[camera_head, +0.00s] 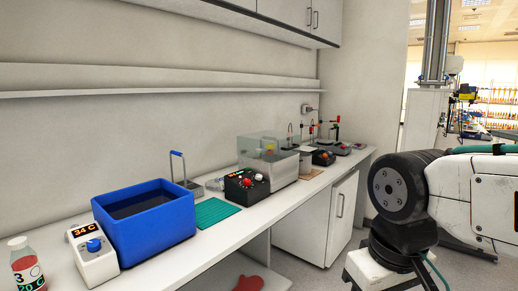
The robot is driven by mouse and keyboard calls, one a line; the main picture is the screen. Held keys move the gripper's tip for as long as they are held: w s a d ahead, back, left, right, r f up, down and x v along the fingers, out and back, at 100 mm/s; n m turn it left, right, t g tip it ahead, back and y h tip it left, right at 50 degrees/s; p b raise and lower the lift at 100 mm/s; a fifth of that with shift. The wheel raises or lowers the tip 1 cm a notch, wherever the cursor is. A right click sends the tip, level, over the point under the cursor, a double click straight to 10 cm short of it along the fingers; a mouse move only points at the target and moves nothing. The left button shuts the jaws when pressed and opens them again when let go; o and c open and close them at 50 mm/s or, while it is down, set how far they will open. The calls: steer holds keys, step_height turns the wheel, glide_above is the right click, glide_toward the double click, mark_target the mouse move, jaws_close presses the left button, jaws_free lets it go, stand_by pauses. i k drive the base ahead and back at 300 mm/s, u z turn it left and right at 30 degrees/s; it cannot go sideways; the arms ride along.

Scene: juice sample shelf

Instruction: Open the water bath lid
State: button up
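The water bath appears to be the blue tub (155,232) on the left part of the bench. Its top shows a dark surface inside the blue rim; I cannot tell whether this is a lid or the inside. A white control box (95,262) with a blue knob and a "34 C" display stands against its left side. A thin upright metal handle with a blue grip (176,153) rises behind the tub's right side; I cannot tell what it joins. My arm fills the right side, well away from the tub. My gripper is not in view.
A bottle of red liquid (27,268) stands at the lower left. A green mat (214,212), a black control box (246,188) and a clear-topped unit (284,165) lie right of the tub. A shelf (150,80) runs above. A red mitt (248,284) lies below the bench.

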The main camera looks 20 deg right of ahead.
mark_target(268, 135)
steer(key=u, duration=0.15)
steer(key=i, duration=1.4)
steer(key=z, duration=0.85)
